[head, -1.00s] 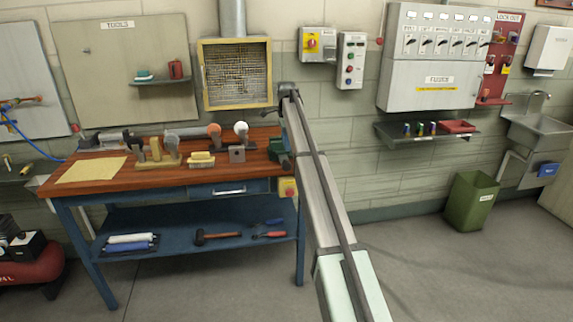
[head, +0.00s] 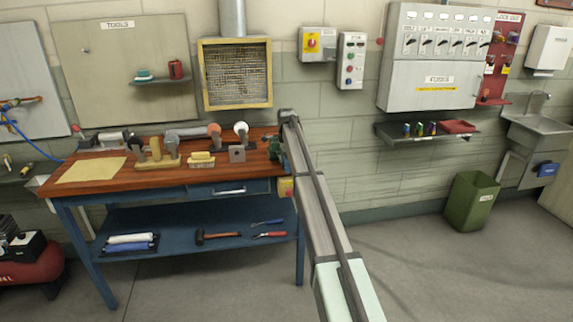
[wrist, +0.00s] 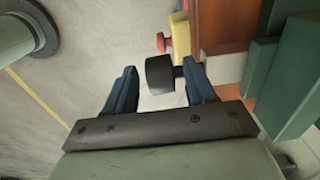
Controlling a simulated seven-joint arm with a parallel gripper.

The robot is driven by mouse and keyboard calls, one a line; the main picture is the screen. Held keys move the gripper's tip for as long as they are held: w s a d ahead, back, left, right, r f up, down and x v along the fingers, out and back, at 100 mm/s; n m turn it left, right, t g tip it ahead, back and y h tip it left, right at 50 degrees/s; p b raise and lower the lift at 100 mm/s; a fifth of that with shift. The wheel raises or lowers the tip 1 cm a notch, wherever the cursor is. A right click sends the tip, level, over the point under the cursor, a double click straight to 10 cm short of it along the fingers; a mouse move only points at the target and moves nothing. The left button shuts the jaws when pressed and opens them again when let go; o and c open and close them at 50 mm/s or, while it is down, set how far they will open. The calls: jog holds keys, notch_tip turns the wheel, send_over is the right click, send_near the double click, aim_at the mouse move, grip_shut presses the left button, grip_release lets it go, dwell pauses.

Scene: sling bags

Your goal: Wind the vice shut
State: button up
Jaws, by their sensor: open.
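The green vice (head: 274,149) sits at the right end of the workbench, partly hidden behind my arm in the head view. Its green body also shows large at the right of the wrist view (wrist: 292,70). A dark round knob (wrist: 159,75), which looks like part of the vice's handle, shows in the wrist view with a short dark stub running to its right. My gripper (wrist: 160,66) is open, with one blue finger on each side of the knob. The right finger is close to the stub; I cannot tell whether it touches. My gripper is hidden in the head view.
The wooden bench top (head: 90,170) carries several tools and blocks left of the vice. A yellow box with a red button (head: 286,187) is on the bench's right end, close to the knob in the wrist view. Floor to the right is clear up to a green bin (head: 471,200).

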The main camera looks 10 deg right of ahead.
jog(key=c, duration=1)
jog(key=shift+o, duration=0.2)
jog(key=y, duration=0.3)
jog(key=shift+d+y, duration=0.35)
jog(key=shift+y, duration=0.05)
jog(key=y, duration=0.5)
jog(key=shift+d+f+y, duration=0.3)
jog(key=shift+d, duration=0.05)
jog(key=y, duration=0.3)
jog(key=shift+d+f, duration=0.1)
jog(key=shift+f, duration=0.15)
jog(key=y, duration=0.4)
jog(key=shift+f+y, duration=0.2)
jog(key=shift+y, duration=0.1)
